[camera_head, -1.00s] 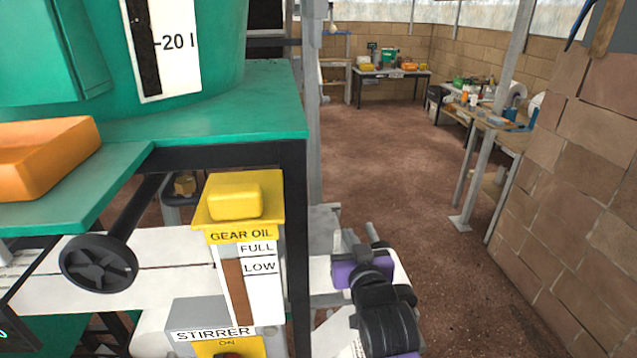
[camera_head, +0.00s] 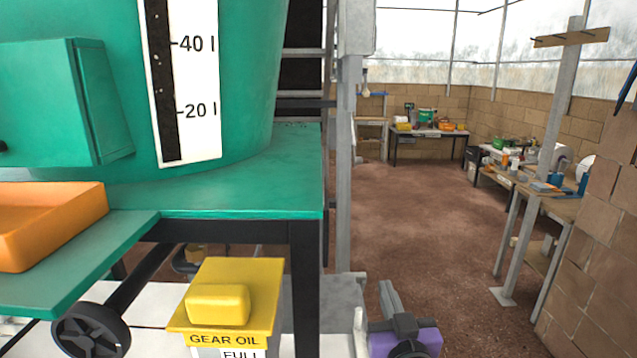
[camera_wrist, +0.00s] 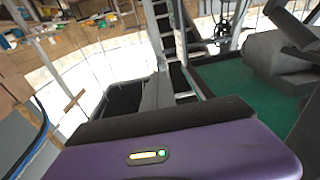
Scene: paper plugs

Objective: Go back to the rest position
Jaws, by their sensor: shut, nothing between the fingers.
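My gripper (camera_head: 389,297) shows as a small grey part at the bottom of the head view, right of the green machine's leg. It is shut and empty, with no object at it. The purple and black parts of my arm show just below it and are cut off by the frame's bottom edge. In the wrist view a purple housing of mine with a small lit indicator fills the bottom, and the fingertips are not distinguishable there.
The green machine (camera_head: 240,190) stands at left, with an orange tray (camera_head: 60,225) and a yellow-topped gear oil box (camera_head: 228,290). A workbench (camera_head: 545,200) and a stone wall (camera_head: 595,260) are at right. Brown floor (camera_head: 420,220) lies open between them.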

